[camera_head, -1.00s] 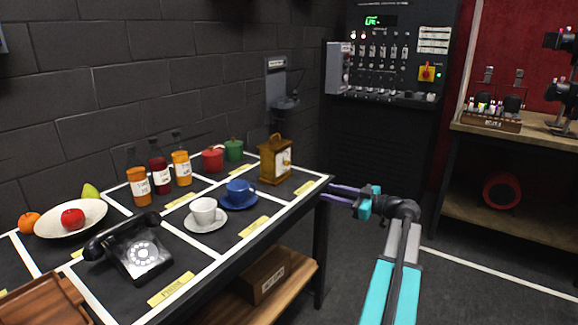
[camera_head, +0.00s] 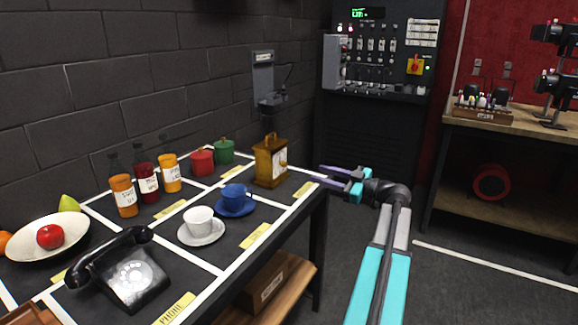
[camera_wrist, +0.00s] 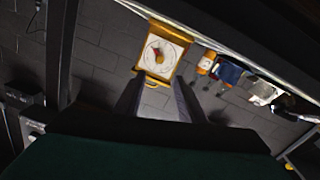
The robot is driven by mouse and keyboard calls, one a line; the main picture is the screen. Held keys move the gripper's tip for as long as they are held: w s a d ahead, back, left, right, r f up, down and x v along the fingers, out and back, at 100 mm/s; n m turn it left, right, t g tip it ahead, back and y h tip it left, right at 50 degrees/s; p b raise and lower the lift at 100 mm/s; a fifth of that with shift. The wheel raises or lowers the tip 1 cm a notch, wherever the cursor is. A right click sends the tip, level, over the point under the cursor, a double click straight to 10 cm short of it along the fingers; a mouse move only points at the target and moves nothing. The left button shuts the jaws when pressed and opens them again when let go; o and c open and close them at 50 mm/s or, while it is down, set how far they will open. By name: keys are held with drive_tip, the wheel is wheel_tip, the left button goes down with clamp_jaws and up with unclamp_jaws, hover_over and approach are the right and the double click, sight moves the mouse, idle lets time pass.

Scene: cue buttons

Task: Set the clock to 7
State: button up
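The brown clock (camera_head: 270,164) with a handle on top stands upright at the far right end of the table. Its white face points to the right in the head view. The clock also shows in the wrist view (camera_wrist: 162,56), with a red mark near the middle of its face; I cannot read the hour. My gripper (camera_head: 317,173) is open and empty, just right of the table edge. Its two purple fingers point left at the clock's face, apart from it. In the wrist view the fingers (camera_wrist: 157,92) lie just below the face, one on each side.
The dark table (camera_head: 160,226) has white lines dividing it. A blue cup (camera_head: 235,195), a white cup (camera_head: 198,220), several bottles, red and green pots, and a black telephone (camera_head: 125,272) stand on it. A control panel (camera_head: 385,50) is behind.

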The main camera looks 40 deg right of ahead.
sight(286, 164)
drive_tip(key=shift+w, duration=0.15)
drive_tip(key=x, duration=1.3)
drive_tip(key=shift+w, duration=0.25)
clamp_jaws()
